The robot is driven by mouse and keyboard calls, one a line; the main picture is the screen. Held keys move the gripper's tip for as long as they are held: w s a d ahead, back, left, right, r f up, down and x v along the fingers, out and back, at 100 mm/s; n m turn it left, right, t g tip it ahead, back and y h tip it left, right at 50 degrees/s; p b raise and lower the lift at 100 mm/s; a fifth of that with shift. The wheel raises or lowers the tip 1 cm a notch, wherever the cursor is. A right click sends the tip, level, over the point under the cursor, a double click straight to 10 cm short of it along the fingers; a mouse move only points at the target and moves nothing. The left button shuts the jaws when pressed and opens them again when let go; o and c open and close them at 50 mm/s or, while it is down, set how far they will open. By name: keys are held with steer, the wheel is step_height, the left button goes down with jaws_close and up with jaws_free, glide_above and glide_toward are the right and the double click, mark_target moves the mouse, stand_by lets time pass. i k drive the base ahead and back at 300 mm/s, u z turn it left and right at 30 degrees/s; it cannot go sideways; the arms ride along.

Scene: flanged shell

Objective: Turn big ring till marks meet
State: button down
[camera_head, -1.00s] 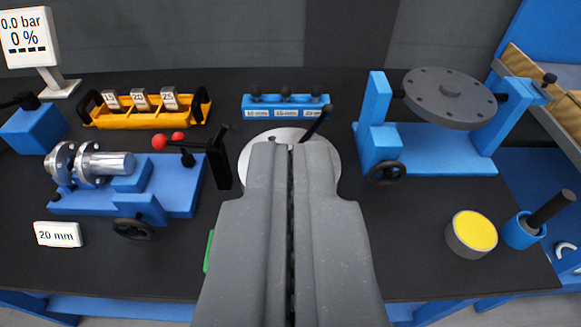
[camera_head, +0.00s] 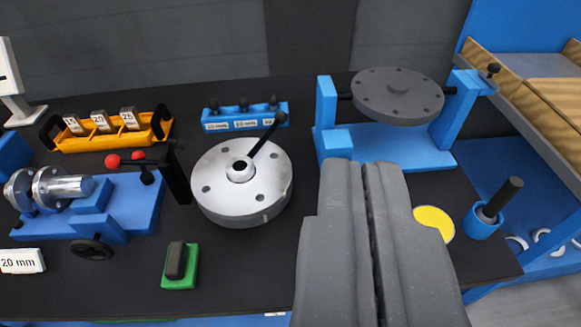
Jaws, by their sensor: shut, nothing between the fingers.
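A round silver flange (camera_head: 225,208) with holes lies flat on the black bench, left of my gripper. A black lever (camera_head: 266,134) slants up and right from the hub at its middle. A dark grey disc (camera_head: 376,100) with holes is held level in a blue stand (camera_head: 412,149) at the back right. I cannot tell which of these is the big ring, and I can make out no alignment marks. My gripper (camera_head: 364,166) is shut and empty, in front of the blue stand, and hides part of its front.
A blue clamp fixture (camera_head: 135,205) with a silver spool is at left. An orange tray (camera_head: 112,141) and a blue holder (camera_head: 245,125) stand behind. A green-based block (camera_head: 180,268) is in front; a yellow-topped puck (camera_head: 434,222) and blue cup (camera_head: 483,224) are at right. Bare bench lies front centre.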

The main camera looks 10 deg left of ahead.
mark_target(271, 183)
steer(key=z, duration=1.05)
steer(key=k, duration=1.45)
steer(key=u, duration=0.9)
steer(key=i, duration=0.5)
steer(key=u, duration=0.05)
